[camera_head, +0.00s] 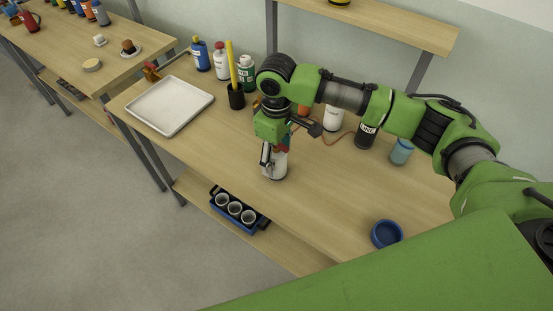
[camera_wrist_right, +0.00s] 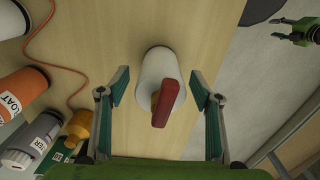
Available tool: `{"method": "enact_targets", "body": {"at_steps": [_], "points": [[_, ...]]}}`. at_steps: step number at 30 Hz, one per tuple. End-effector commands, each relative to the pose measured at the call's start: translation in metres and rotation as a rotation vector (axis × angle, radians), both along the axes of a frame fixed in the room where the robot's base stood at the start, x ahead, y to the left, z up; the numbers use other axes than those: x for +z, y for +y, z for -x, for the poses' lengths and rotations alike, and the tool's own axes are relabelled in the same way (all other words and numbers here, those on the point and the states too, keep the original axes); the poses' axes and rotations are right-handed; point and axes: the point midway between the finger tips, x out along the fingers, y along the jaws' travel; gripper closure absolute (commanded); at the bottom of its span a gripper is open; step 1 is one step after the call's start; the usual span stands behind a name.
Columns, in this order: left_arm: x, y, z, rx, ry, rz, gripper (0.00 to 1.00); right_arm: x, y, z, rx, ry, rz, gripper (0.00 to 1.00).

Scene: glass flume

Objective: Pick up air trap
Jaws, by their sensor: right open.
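The air trap (camera_head: 279,167), taken to be the white cylinder with a red lever-like top, stands on the wooden bench near its front edge. In the right wrist view the air trap (camera_wrist_right: 158,68) lies between my fingers, with a gap on each side. My right gripper (camera_head: 268,158) points down at it and partly hides it in the head view. The right gripper (camera_wrist_right: 160,95) is open and empty. My left gripper (camera_wrist_right: 284,29) shows small at the top right of the wrist view, its fingers spread and empty, away from the bench.
Several bottles (camera_wrist_right: 35,140) and an orange container (camera_wrist_right: 22,92) stand beside the right gripper, with an orange cable (camera_wrist_right: 55,65) near them. A white tray (camera_head: 170,105) lies left, a blue bowl (camera_head: 386,233) right. A blue rack with cups (camera_head: 238,222) sits on the lower shelf.

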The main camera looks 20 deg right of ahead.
Motion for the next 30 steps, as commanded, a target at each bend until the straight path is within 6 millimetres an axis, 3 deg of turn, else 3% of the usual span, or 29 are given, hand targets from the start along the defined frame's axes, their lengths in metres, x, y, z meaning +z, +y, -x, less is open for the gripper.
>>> {"method": "enact_targets", "body": {"at_steps": [7, 12, 23, 30], "points": [[-0.001, 0.001, 0.015, 0.000, 0.022, -0.002, 0.60, -0.002, 0.000, -0.001, 0.000, -0.002, -0.001, 0.41], [-0.001, 0.001, 0.015, 0.000, 0.022, -0.002, 0.60, -0.002, 0.000, 0.000, 0.000, -0.001, -0.001, 0.85], [-0.002, 0.001, 0.012, 0.000, 0.018, -0.002, 0.60, 0.000, 0.001, -0.001, 0.000, -0.002, -0.001, 0.85], [-0.012, 0.000, 0.010, 0.000, 0.015, -0.001, 0.60, 0.020, 0.001, -0.002, -0.001, -0.007, -0.003, 0.85]]}}
